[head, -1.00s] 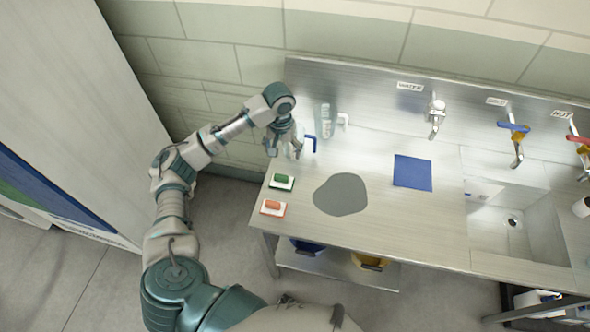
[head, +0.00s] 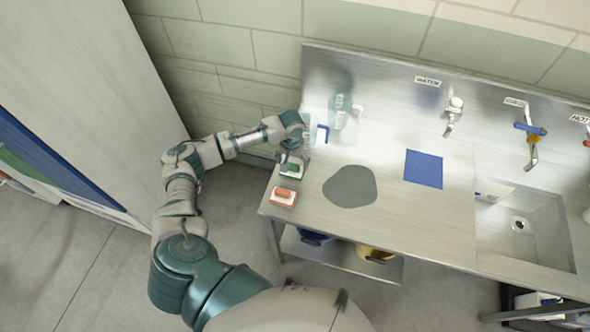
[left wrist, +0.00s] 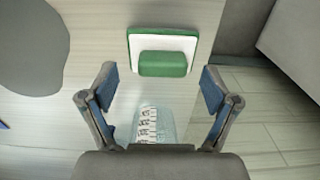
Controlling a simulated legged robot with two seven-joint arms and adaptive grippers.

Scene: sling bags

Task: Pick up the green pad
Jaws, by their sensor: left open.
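The green pad (left wrist: 162,63) has a green block handle on a white base with a green edge. In the head view the green pad (head: 291,169) lies on the metal counter near its left edge, partly covered by my gripper. My left gripper (left wrist: 158,82) is open, its fingers on either side and a little short of the pad in the left wrist view. In the head view the left gripper (head: 292,158) is over the pad, apparently above it. My right gripper does not show.
An orange pad (head: 283,196) lies in front of the green one. A grey patch (head: 350,186) and a blue square (head: 423,168) lie to the right. A clear bottle (head: 340,112) stands behind. The sink (head: 520,225) is at the far right.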

